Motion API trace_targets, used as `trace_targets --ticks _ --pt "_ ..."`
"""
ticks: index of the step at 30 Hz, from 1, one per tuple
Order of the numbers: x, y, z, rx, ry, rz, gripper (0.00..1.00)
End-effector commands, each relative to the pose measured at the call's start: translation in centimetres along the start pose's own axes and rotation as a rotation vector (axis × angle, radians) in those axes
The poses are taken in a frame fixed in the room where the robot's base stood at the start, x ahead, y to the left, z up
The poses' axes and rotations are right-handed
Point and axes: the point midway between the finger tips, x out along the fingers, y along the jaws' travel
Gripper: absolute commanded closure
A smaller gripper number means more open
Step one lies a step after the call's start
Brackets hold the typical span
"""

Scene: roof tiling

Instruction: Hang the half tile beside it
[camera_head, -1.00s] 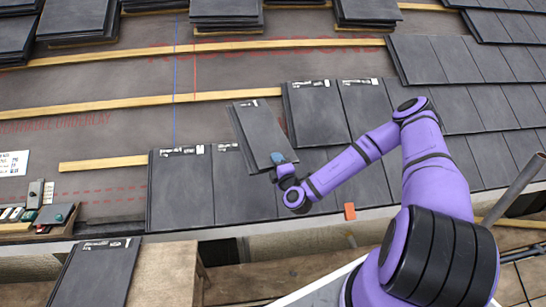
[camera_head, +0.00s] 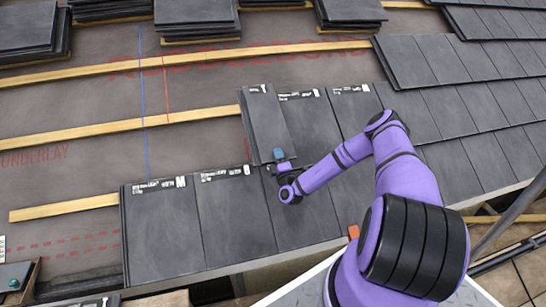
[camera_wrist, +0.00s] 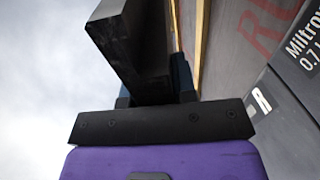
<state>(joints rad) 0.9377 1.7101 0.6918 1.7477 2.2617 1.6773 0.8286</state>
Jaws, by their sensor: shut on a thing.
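The half tile (camera_head: 265,120) is a narrow dark grey slab with a white mark at its top edge. My gripper (camera_head: 279,158) is shut on its lower end. In the wrist view the half tile (camera_wrist: 130,45) stands out from the jaws, seen along its edge. In the head view it lies just left of the laid tile (camera_head: 304,125) of the second course, its top near the right end of the middle batten (camera_head: 150,123). It overlaps the top of the lower course (camera_head: 233,210) in the picture. I cannot tell whether it touches the batten or its neighbour.
Stacks of tiles (camera_head: 196,20) rest along the upper battens. Bare underlay (camera_head: 70,160) with a blue and a red line lies to the left. An orange piece (camera_head: 353,232) sits at the lower roof edge.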

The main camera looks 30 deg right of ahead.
Motion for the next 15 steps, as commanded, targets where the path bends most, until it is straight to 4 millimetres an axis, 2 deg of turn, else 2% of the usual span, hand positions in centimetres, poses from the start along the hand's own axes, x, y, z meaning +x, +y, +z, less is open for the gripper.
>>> trace_targets --ticks 5,15 --pt "0.2 -0.8 0.0 -0.002 0.000 0.004 1.00" --pt "0.9 -4.0 0.1 -0.003 0.000 0.004 1.00"
